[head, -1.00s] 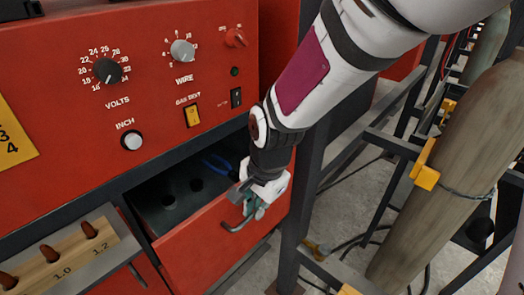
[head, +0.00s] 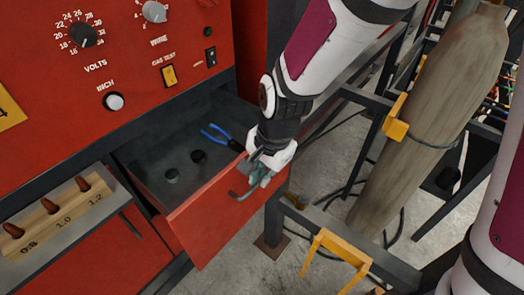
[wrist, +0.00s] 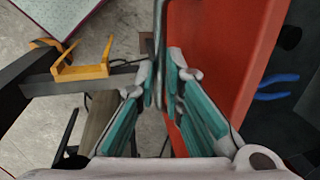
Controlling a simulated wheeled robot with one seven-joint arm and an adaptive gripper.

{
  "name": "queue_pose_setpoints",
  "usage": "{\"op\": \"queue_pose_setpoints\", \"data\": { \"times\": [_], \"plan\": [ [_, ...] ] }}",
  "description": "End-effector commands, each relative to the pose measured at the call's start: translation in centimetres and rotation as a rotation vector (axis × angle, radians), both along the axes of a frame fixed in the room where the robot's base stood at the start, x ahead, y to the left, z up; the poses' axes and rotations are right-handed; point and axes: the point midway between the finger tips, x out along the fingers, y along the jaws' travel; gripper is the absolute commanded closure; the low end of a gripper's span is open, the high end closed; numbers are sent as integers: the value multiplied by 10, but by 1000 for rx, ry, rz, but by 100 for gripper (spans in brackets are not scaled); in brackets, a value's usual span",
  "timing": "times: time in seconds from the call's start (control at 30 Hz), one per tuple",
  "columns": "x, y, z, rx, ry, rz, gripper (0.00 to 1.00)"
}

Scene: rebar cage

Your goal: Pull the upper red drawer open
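The upper red drawer (head: 215,222) stands well open under the red welder panel in the head view. Its grey inside shows, with two dark round pieces and blue-handled pliers (head: 215,134) in it. My gripper (head: 258,172) is at the drawer's grey bar handle (head: 240,194), outside the red front. In the wrist view, the teal finger pads (wrist: 160,80) lie on either side of the handle (wrist: 160,45), close against it. The red front also shows there (wrist: 225,60). The exact finger contact is partly hidden.
A tray with a wooden block (head: 60,212) of several pegs sits left of the drawer. A dark frame post and yellow bracket (head: 340,250) stand right of it. A gas cylinder (head: 430,110) stands farther right. Grey floor shows between.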

Motion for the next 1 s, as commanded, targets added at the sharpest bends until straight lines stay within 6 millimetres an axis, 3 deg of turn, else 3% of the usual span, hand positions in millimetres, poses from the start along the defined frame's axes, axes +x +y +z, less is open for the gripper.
{"op": "queue_pose_setpoints", "data": {
  "times": [0.03,0.1,0.47,0.67,1.0],
  "plan": [
    [0,0,0,0,0,-1,79],
    [0,0,0,0,0,-1,70],
    [0,0,4,0,-1,0,70],
    [-3,-4,31,2,-6,1,70],
    [-11,-15,96,2,-4,-1,70]
  ]
}}
